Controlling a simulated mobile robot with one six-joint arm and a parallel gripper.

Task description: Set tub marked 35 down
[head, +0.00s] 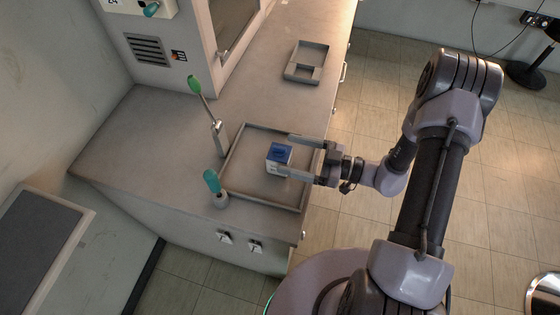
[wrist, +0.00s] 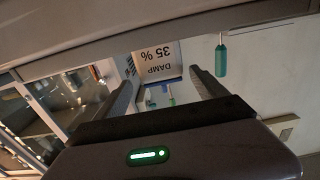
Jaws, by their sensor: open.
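The tub marked 35 (head: 279,155) is a small white box with a blue top. It appears to rest on the floor of a shallow grey tray (head: 250,187) on the counter. In the wrist view the tub (wrist: 158,60) shows its label upside down, reading "DAMP 35 %". My gripper (head: 291,157) reaches in from the right with one finger on either side of the tub. It is open; whether a finger touches the tub I cannot tell. In the wrist view the fingers (wrist: 162,78) stand apart, with the label between and beyond them.
A green-knobbed lever (head: 194,86) and a teal-handled one (head: 211,182) stand at the tray's left side. A smaller grey tray (head: 306,61) lies farther back. A tall cabinet (head: 190,35) stands at the back left.

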